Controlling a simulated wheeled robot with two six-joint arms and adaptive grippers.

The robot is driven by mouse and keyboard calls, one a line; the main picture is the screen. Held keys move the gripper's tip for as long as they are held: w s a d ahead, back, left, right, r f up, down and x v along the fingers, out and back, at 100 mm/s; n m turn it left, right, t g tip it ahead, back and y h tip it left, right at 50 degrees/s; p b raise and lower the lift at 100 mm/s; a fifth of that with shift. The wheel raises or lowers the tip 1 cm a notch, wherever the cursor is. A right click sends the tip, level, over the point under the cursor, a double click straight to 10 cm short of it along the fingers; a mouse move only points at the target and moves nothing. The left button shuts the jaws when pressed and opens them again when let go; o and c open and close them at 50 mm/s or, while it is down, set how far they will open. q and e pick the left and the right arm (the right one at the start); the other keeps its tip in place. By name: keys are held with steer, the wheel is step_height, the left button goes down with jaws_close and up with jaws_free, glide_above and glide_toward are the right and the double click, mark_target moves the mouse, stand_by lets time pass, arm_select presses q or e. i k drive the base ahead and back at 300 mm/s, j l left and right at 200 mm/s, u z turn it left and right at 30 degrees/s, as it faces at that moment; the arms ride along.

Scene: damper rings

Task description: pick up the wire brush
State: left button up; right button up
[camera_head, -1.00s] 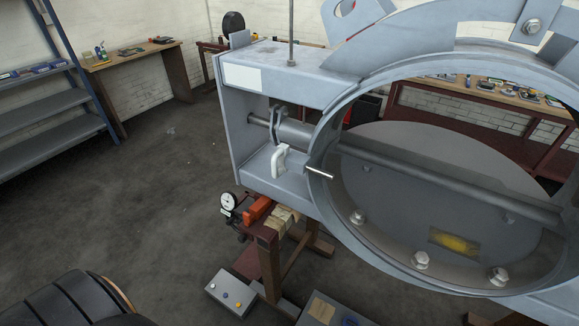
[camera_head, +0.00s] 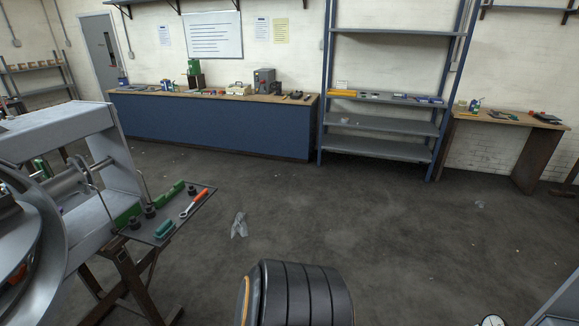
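I cannot pick out the wire brush for certain. A small green item with a pale edge (camera_head: 165,228) lies at the near edge of the dark side tray (camera_head: 150,243) at left; it looks brush-like but is too small to be sure. Beside it on the tray lies a tool with an orange-red handle (camera_head: 200,195). Neither of my grippers is in view, so nothing shows them touching these items. A dark ribbed rounded part at the bottom centre looks like my own body.
The grey metal housing with its large ring (camera_head: 70,140) fills the left side. A long blue bench (camera_head: 215,125), a blue shelf rack (camera_head: 375,145) and a small wooden table (camera_head: 535,152) line the wall. The middle floor is open except for a crumpled scrap (camera_head: 239,225).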

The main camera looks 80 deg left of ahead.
mark_target(164, 230)
steer(key=k+u, duration=0.15)
steer(key=u, duration=3.65)
steer(key=z, duration=4.4)
steer(key=u, duration=4.4)
